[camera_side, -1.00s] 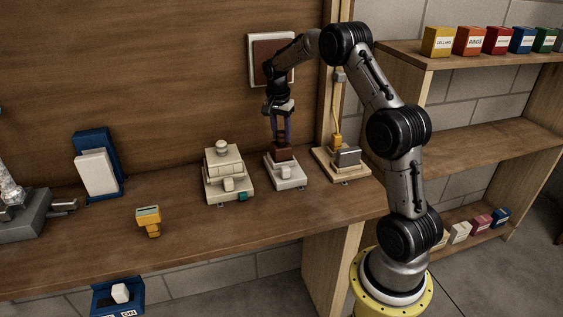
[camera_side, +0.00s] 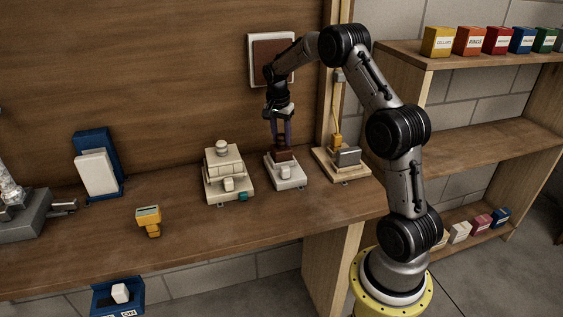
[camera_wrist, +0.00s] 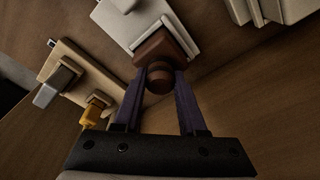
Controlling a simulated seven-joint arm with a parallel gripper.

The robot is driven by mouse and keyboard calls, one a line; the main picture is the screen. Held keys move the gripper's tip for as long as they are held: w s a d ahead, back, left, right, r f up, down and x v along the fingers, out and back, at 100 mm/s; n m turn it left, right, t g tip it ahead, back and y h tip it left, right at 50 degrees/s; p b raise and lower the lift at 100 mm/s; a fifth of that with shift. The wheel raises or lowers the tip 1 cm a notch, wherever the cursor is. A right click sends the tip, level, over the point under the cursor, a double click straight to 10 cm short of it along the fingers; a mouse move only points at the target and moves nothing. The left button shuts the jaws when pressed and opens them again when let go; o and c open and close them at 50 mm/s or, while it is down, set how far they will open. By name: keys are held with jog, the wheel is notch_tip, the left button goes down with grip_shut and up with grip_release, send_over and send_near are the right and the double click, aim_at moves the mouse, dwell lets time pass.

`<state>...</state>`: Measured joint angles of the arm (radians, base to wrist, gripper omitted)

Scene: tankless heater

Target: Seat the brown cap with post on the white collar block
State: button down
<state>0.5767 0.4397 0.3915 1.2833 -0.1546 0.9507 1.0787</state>
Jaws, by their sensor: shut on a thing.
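The brown cap with post (camera_side: 283,154) is at the top of the white collar block (camera_side: 288,177) on the bench. My gripper (camera_side: 281,144) points down and is shut on the post. In the wrist view, my gripper's fingers (camera_wrist: 160,78) lie on either side of the round brown post, and the square brown cap (camera_wrist: 163,45) is beyond it. The white collar block (camera_wrist: 122,28) shows past the cap. The cap looks level and touches or nearly touches the block; I cannot tell whether it is fully down. The contact itself is hidden.
A cream stepped block with a knob (camera_side: 225,172) stands close on the left. A board with a grey block and yellow plug (camera_side: 347,158) stands close on the right. A yellow tool (camera_side: 149,220) lies further left. The bench front is mostly clear.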

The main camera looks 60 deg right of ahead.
aim_at(279, 150)
jog(key=shift+f, duration=0.35)
dwell(0.4)
jog(key=shift+c, duration=2)
grip_release()
notch_tip(279, 150, up, 14)
jog(key=a, duration=0.2)
jog(key=shift+f, duration=0.15)
